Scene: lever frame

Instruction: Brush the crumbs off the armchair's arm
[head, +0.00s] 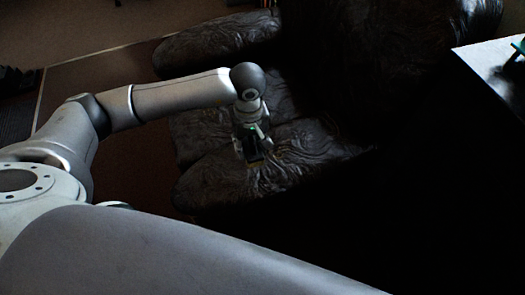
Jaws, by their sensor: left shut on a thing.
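The dark leather armchair (222,178) fills the middle and upper part of the head view. Its near arm (212,186) runs below my gripper, and its far arm (205,45) is at the upper left. My left gripper (255,155) points down over the near arm and the seat edge. It is shut on a small dark object, mostly hidden by the fingers; I cannot tell if it touches the leather. Faint pale specks show near the gripper, too small and dark to be sure they are crumbs. My right gripper is not in view.
A pale-topped table (495,70) stands at the right, with a small green thing (518,46) at its edge. A brown rug (75,125) lies left of the chair. The lower right is in deep shadow.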

